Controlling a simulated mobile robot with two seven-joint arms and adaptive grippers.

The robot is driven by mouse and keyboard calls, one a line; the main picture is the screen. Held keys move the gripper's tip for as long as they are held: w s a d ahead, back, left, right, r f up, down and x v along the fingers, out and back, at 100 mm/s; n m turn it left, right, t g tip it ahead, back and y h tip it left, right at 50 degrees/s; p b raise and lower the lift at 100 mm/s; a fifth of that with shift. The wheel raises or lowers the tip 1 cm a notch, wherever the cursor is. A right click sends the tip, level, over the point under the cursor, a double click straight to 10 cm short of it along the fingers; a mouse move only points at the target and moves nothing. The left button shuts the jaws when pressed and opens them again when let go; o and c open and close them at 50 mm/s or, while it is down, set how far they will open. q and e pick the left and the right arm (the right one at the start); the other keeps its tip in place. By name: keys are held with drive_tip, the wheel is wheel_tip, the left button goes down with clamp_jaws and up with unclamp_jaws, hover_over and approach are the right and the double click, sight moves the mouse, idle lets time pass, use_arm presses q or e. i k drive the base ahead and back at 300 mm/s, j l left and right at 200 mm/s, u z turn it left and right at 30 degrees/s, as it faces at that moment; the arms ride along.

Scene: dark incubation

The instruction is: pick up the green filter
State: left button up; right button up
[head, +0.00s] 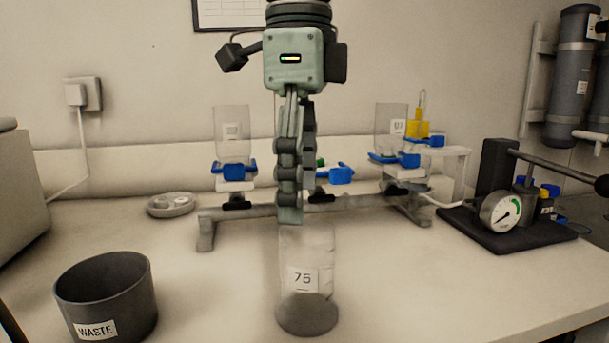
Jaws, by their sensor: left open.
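A small patch of green, likely the green filter (320,163), shows at the middle station of the filter manifold (265,210), just right of my gripper fingers. Most of it is hidden behind the fingers and the blue clamp (341,176). My left gripper (290,216) points straight down in front of the manifold, seen nearly edge-on. It is open, with nothing visible between its fingers. Its tips are just above the rim of a clear cup labelled 75 (318,262) in the picture; I cannot tell whether they touch. My right gripper is out of view.
Clear funnels stand on the manifold's left (232,130) and right (390,125) stations. A waste bin (105,300) is front left, a shallow dish (172,205) behind it. A pump with a gauge (500,212) stands right. The front right bench is clear.

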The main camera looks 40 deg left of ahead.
sight(321, 161)
drive_tip(key=u, duration=1.05)
